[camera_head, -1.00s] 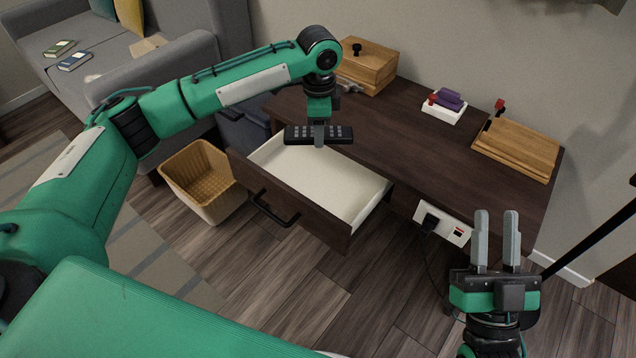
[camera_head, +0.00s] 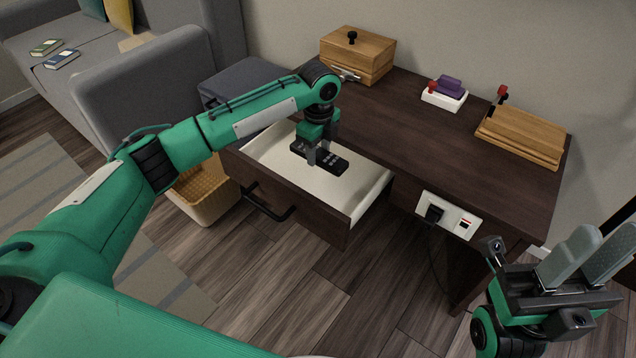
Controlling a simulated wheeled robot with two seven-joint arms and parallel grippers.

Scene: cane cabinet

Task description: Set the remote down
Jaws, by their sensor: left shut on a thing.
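The black remote (camera_head: 330,164) has grey buttons and is at the open drawer (camera_head: 358,192) of the dark wood desk, over its pale inside. My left gripper (camera_head: 318,156) reaches down from above and is shut on the remote near its middle. I cannot tell whether the remote touches the drawer bottom. My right gripper (camera_head: 582,258) is at the lower right, in front of the desk, with its two grey fingers apart and nothing between them.
On the desk top (camera_head: 415,130) stand a wooden box (camera_head: 357,57), a white tray (camera_head: 444,97) with a purple thing, and wooden boards (camera_head: 522,138). A wicker basket (camera_head: 205,195) stands left of the drawer. A socket panel (camera_head: 447,213) is on the desk front.

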